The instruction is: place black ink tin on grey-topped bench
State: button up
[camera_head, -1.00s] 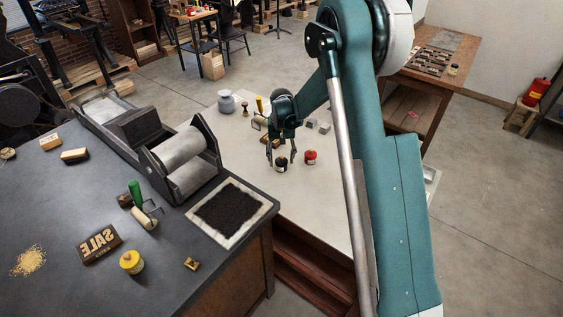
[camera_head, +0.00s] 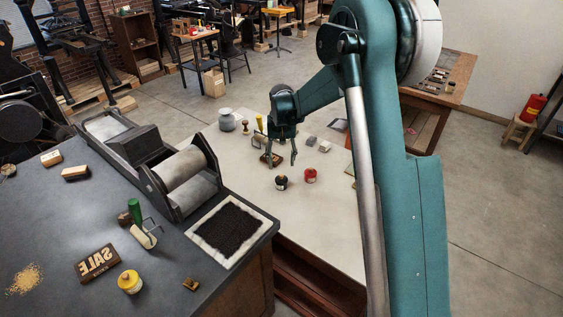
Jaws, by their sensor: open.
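The black ink tin (camera_head: 281,183) stands upright on the pale-topped bench (camera_head: 325,222) in the middle of the view. My gripper (camera_head: 281,164) is open and points down just above and behind the tin in the picture, with its fingers spread apart and nothing between them. The tin appears clear of the fingertips. A dark grey-topped bench (camera_head: 60,225) fills the left side.
A red tin (camera_head: 310,176) stands close to the right of the black tin. Behind are a grey jar (camera_head: 227,118), a yellow-handled tool (camera_head: 259,124) and small blocks (camera_head: 310,141). The pale bench's front is clear. A roller press (camera_head: 180,178) stands left.

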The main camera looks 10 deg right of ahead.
dwell(0.4)
jog(key=s+d+r+t, duration=0.2)
jog(key=s+d+r, duration=0.1)
jog(key=s+r, duration=0.8)
jog(key=s+d+r+t, duration=0.1)
jog(key=s+d+r, duration=0.1)
jog(key=s+r, duration=0.9)
jog(key=s+d+t, duration=0.2)
jog(key=s, duration=1)
jog(key=s+d+n+t, duration=0.1)
jog(key=s+t, duration=0.1)
jog(key=s, duration=1.1)
jog(key=shift+s+d+f, duration=0.25)
jog(key=shift+d, duration=0.15)
